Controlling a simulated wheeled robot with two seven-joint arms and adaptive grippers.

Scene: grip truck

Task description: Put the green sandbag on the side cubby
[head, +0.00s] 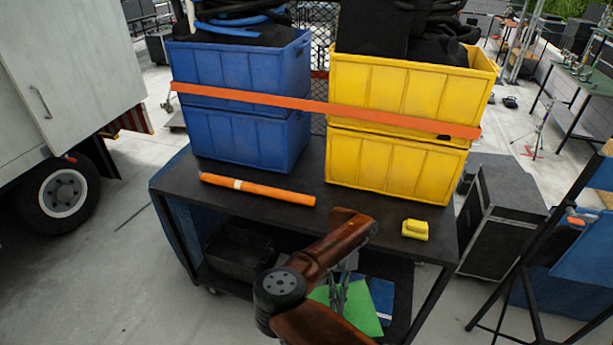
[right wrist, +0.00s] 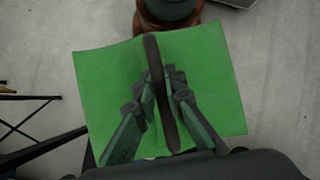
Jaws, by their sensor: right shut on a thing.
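The green sandbag (right wrist: 205,75) fills the middle of the right wrist view, with a dark strap (right wrist: 157,80) running along its centre. My right gripper (right wrist: 160,92) is shut on the sandbag at this strap. In the head view the green sandbag (head: 357,313) hangs below my right gripper (head: 338,292), in front of the cart's lower level, partly hidden by my arm. I cannot tell which opening is the side cubby. My left gripper is not in view.
A dark cart (head: 258,208) bears blue crates (head: 240,70) and yellow crates (head: 395,95) behind an orange strap (head: 300,104). An orange roll (head: 262,190) and a small yellow object (head: 415,229) lie on its top. A truck (head: 75,60) stands left, a black case (head: 500,215) right.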

